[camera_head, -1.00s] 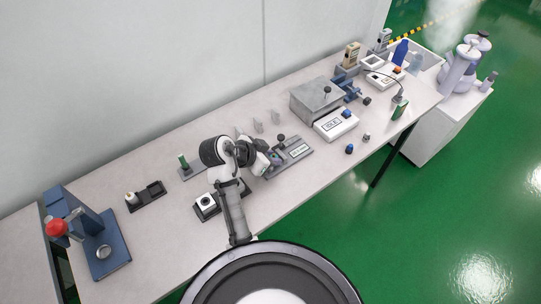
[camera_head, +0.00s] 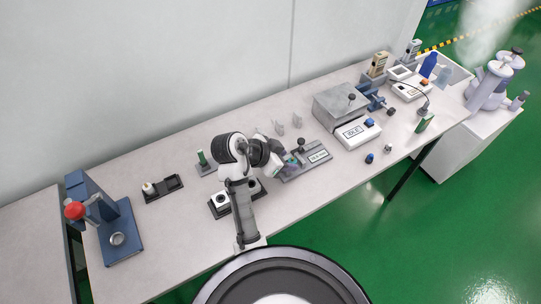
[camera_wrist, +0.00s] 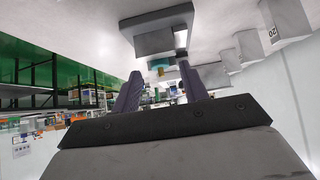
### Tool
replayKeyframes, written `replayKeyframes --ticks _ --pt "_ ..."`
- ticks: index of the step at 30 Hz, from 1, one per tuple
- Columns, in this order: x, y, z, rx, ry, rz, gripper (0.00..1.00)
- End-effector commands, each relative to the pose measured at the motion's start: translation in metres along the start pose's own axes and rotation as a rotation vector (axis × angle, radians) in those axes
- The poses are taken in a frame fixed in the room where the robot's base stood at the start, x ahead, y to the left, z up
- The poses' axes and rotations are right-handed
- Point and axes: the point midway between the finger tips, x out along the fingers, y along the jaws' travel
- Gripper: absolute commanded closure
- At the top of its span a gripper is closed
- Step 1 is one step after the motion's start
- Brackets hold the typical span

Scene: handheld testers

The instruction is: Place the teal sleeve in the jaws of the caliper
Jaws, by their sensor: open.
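The caliper (camera_head: 308,160), a flat grey gauge with a dark knob and a small display, lies on the bench just right of my gripper (camera_head: 277,163). A small teal patch, likely the teal sleeve (camera_head: 289,158), shows at the caliper's left end, partly hidden by my gripper. In the wrist view the teal sleeve (camera_wrist: 160,63) shows beyond and between the two spread fingers of my gripper (camera_wrist: 160,72), close to a grey block. My gripper is open. I cannot tell whether the sleeve sits between the caliper jaws or touches a finger.
A green post on a stand (camera_head: 202,158) and a black-based white block (camera_head: 221,201) are near my arm. A grey box (camera_head: 340,103) and a white tester (camera_head: 357,133) stand to the right. A blue press (camera_head: 120,235) is at the left. Bench between is mostly clear.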

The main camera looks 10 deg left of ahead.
Motion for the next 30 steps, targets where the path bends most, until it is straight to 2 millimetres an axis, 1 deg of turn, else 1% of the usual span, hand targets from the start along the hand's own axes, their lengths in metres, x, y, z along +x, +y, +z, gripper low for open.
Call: replayKeyframes --ticks 6,7,12,14,23,30 --pt "-0.055 -0.001 0.000 0.001 0.001 -0.007 0.56" --pt "-0.061 -0.001 -0.004 -0.004 -0.001 -0.003 0.56" --pt "-0.081 0.000 -0.005 -0.004 0.000 -0.001 0.56" --pt "-0.081 -0.001 -0.001 -0.003 0.000 -0.002 0.56" --pt "-0.094 -0.001 0.000 -0.002 0.000 -0.002 0.56" --pt "-0.097 0.000 0.000 0.000 0.001 0.000 0.56"
